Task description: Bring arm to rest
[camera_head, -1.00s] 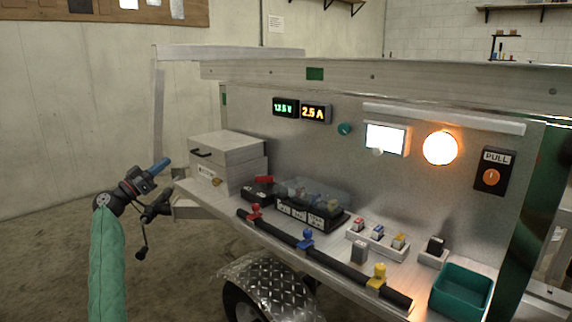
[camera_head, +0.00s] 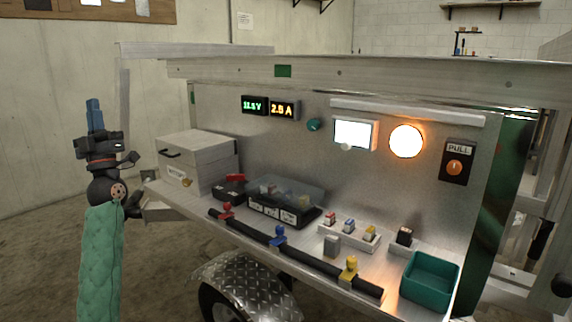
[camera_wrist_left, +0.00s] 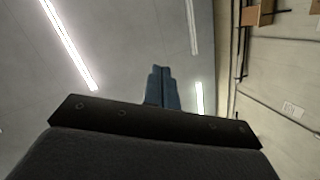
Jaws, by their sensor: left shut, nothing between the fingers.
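My left gripper (camera_head: 94,113) points straight up at the left of the head view, clear of the trailer. Its blue fingers are together with nothing between them. In the left wrist view the closed fingers (camera_wrist_left: 162,88) stand against the ceiling and its light strips. The green-sleeved left arm (camera_head: 100,260) rises from the bottom edge below it. My right gripper does not show.
The trailer's work shelf (camera_head: 318,250) is to the right of my left arm. It carries a grey box (camera_head: 200,165), a clear-lidded case (camera_head: 285,195), a row of coloured clips and a teal bin (camera_head: 430,282). A lamp (camera_head: 406,141) glows on the panel. Open floor lies at the left.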

